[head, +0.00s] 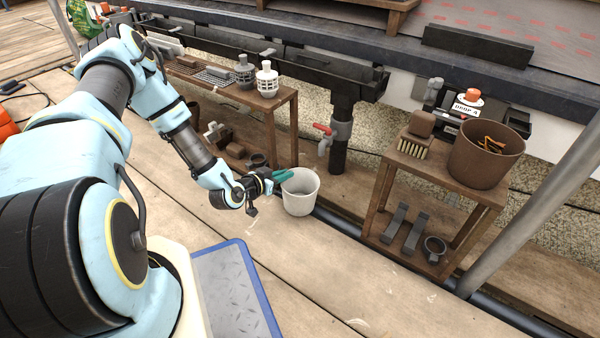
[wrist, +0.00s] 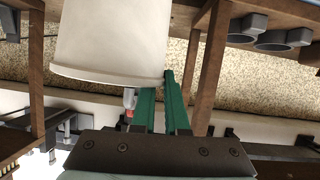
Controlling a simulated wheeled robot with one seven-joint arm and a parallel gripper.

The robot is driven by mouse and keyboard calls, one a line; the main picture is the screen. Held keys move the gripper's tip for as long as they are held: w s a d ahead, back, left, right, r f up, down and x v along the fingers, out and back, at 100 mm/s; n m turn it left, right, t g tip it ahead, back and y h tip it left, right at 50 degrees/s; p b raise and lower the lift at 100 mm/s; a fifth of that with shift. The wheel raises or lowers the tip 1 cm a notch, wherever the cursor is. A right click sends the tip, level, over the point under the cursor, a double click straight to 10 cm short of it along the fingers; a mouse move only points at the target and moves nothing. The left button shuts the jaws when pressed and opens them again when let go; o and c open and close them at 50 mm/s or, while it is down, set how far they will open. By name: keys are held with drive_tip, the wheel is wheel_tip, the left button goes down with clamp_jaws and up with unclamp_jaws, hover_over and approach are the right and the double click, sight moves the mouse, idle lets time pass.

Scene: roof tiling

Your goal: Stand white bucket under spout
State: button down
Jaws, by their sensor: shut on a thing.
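The white bucket (head: 299,196) is upright, with its open top up, near the middle of the head view. My gripper (head: 283,175) reaches it from the left and its green fingers are shut on the bucket's rim. The wrist view shows the bucket (wrist: 112,38) upside down in the picture, with the green fingers (wrist: 162,100) at its rim. The spout, a tap with a red handle (head: 324,138), sits on the dark downpipe (head: 341,125) behind and right of the bucket. The bucket is in front of the spout, not beneath it. Whether its base touches the boards is unclear.
A wooden stand (head: 283,105) with white and grey strainers is at the left. A dark pipe (head: 350,228) runs along the deck edge. Boards in front are clear.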

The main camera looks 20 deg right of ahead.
drive_tip(key=r+b+x, duration=0.1)
drive_tip(key=b+x, duration=0.2)
drive_tip(key=x, duration=0.4)
drive_tip(key=shift+w+d+b, duration=0.2)
drive_tip(key=shift+d+b, duration=0.1)
drive_tip(key=shift+d, duration=0.1)
drive_tip(key=c, duration=0.9)
unclamp_jaws()
drive_tip(key=shift+r, duration=0.1)
